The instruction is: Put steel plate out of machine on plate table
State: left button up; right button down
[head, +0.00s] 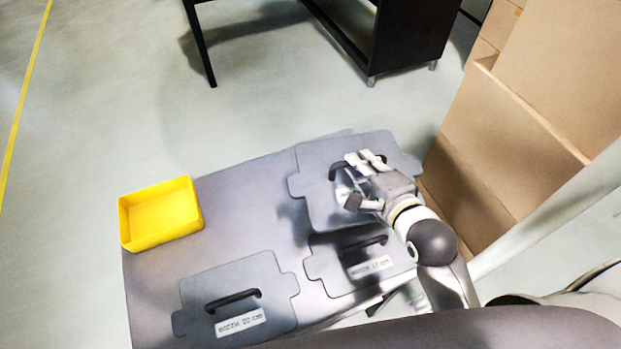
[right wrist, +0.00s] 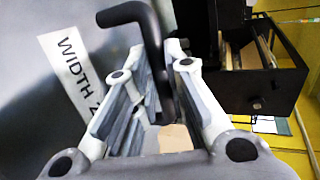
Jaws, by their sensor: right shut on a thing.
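A grey steel plate (head: 315,158) with side tabs, a dark handle and a white label is at the far right end of the plate table (head: 232,222). My right gripper (head: 352,182) is shut on its handle. In the right wrist view the black handle (right wrist: 152,35) is between the fingers (right wrist: 158,65), beside a label (right wrist: 68,65) reading "WIDTH 2", the rest hidden. A shadow falls left of the plate; I cannot tell whether it touches the table. My left gripper is not in view.
Two more handled plates lie on the table, one near right (head: 335,282) and one near left (head: 195,293). A yellow bin (head: 160,212) stands at the left edge. Cardboard boxes (head: 500,150) stand close on the right. Black furniture (head: 415,38) stands behind, across open floor.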

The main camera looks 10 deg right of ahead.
aim_at(339, 174)
jog(key=shift+n+y, duration=0.6)
jog(key=shift+y, duration=0.1)
jog(key=shift+w+a+f+b, duration=0.15)
jog(key=shift+a+f+b, duration=0.4)
jog(key=shift+b, duration=1)
jog(key=shift+w+a+f+b, duration=0.2)
jog(key=shift+f+b, duration=0.5)
jog(key=shift+b, duration=0.85)
jog(key=shift+w+a+f+b, duration=0.1)
jog(key=shift+a+f+b, duration=0.45)
jog(key=shift+b, duration=1)
jog(key=shift+a+f+n+y+b, duration=0.25)
jog(key=shift+f+n+y+b, duration=0.15)
jog(key=shift+n+y+b, duration=0.25)
jog(key=x, duration=0.6)
jog(key=d+f+x, duration=0.1)
jog(key=x, duration=0.2)
jog(key=shift+w+a+f, duration=0.1)
jog(key=shift+w+a, duration=0.05)
jog(key=shift+w, duration=0.15)
jog(key=shift+w+a+f, duration=0.2)
jog(key=shift+w+f, duration=0.6)
jog(key=shift+f, duration=0.25)
jog(key=shift+w+a+f, duration=0.2)
jog(key=shift+w+f, duration=0.65)
jog(key=shift+f, duration=0.15)
jog(key=shift+w+a+f, duration=0.2)
jog(key=shift+w+f, duration=0.6)
jog(key=shift+f, duration=1.65)
